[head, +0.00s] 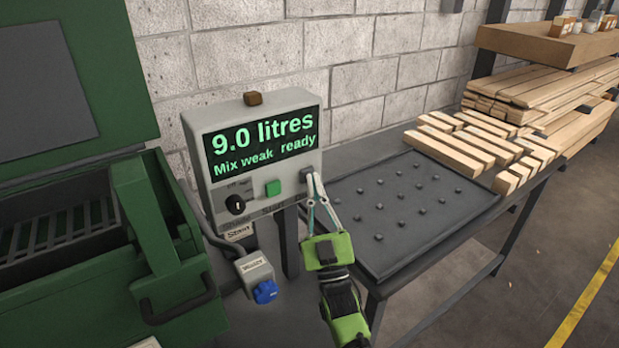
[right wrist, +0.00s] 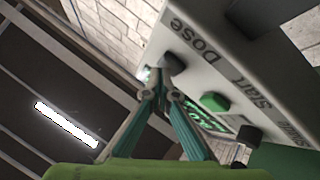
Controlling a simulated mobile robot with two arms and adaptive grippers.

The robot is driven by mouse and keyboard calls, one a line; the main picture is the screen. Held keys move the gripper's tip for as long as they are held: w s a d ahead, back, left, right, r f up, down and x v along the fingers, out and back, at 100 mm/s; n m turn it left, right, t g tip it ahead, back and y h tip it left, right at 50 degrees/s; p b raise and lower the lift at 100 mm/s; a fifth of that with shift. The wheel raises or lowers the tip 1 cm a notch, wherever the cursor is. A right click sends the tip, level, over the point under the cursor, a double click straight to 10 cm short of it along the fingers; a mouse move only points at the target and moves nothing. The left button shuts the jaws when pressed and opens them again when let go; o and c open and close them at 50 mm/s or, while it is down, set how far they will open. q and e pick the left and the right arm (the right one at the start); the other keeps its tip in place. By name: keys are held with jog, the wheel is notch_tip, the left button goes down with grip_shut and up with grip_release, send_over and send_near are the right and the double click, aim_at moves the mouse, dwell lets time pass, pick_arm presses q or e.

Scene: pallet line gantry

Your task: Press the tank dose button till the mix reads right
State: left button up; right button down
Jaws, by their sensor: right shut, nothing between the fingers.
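The grey tank control box (head: 200,150) stands by the wall. Its display (head: 262,142) reads "9.0 litres", "Mix weak", "ready" in green. The dark dose button (head: 306,173) is at the right of its front; in the right wrist view the button (right wrist: 173,62) sits by the word "Dose". My right gripper (head: 313,182) is shut and empty, its fingertips at the dose button and partly covering it. In the right wrist view the fingertips (right wrist: 160,76) are close to the button; I cannot tell whether they touch. My left gripper is not in view.
A green start button (head: 273,188) and a black knob (head: 235,204) share the front. A blue-capped water fitting (head: 265,291) is below. The green tank (head: 100,275) stands left. A dark studded table (head: 390,215) with timber pieces (head: 480,145) stands right.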

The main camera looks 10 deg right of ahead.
jog(key=shift+w, duration=0.15)
dwell(0.5)
jog(key=shift+s+d+p, duration=0.25)
jog(key=shift+s+p, duration=0.2)
jog(key=shift+s, duration=0.45)
jog(key=s, duration=0.1)
jog(key=s+d+p, duration=0.1)
jog(key=s, duration=0.1)
jog(key=s+p, duration=0.1)
jog(key=shift+s+d, duration=0.35)
jog(key=shift+w, duration=0.1)
